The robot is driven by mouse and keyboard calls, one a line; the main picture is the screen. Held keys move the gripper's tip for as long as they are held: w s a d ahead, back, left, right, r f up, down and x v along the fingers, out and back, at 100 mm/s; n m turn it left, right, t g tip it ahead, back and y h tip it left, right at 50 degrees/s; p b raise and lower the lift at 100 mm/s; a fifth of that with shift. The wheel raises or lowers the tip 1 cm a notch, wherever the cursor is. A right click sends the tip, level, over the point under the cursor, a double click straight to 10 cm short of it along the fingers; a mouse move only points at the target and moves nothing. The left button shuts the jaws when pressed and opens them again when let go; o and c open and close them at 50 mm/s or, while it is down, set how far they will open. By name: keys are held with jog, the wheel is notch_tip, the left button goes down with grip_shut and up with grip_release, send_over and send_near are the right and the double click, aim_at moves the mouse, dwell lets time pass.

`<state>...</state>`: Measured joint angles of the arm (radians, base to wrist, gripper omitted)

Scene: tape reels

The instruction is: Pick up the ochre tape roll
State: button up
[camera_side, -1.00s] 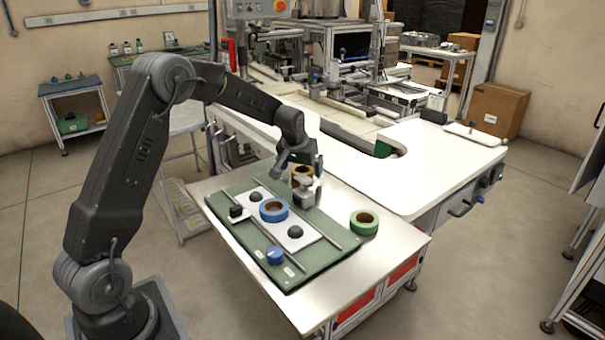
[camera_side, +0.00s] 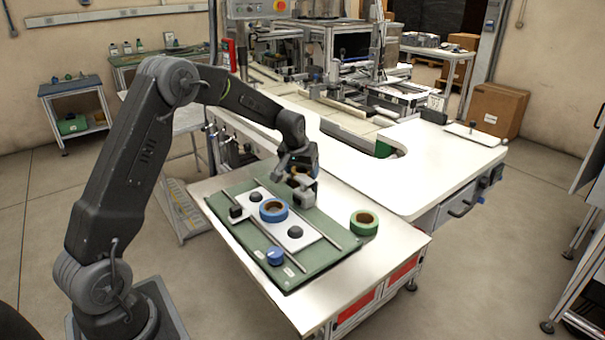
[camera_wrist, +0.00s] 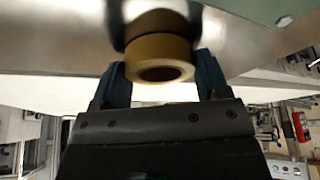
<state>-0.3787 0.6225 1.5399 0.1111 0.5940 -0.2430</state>
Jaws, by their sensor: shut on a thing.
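The ochre tape roll (camera_wrist: 160,52) sits between the two fingers of my gripper (camera_wrist: 160,80) in the wrist view, with a finger against each side. In the side view my gripper (camera_side: 300,185) is at the far edge of the green mat, and it hides most of the ochre roll (camera_side: 297,170). My gripper is shut on the roll. I cannot tell whether the roll still touches the table.
A blue tape roll (camera_side: 273,210) lies on the white plate on the green mat (camera_side: 310,262). A green tape roll (camera_side: 364,222) lies on the bare metal table to the right. A blue knob (camera_side: 275,256) and black knobs stand up from the mat area.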

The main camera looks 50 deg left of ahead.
jog(key=shift+r, duration=0.5)
jog(key=r, duration=0.3)
jog(key=shift+s+a+r, duration=0.25)
jog(key=shift+r, duration=0.1)
jog(key=s+a+r, duration=0.7)
jog(key=s, duration=0.2)
jog(key=s+d+r, duration=0.2)
jog(key=s, duration=0.6)
jog(key=s+d+r, duration=0.2)
jog(key=s, duration=0.7)
jog(key=w+d+f, duration=0.2)
jog(key=w, duration=0.1)
jog(key=w+d+f, duration=0.2)
jog(key=w+d, duration=0.1)
jog(key=w+d+f, duration=0.2)
jog(key=w+f, duration=0.1)
jog(key=shift+d, duration=0.2)
jog(key=shift+d+f, duration=0.1)
jog(key=shift+f, duration=2)
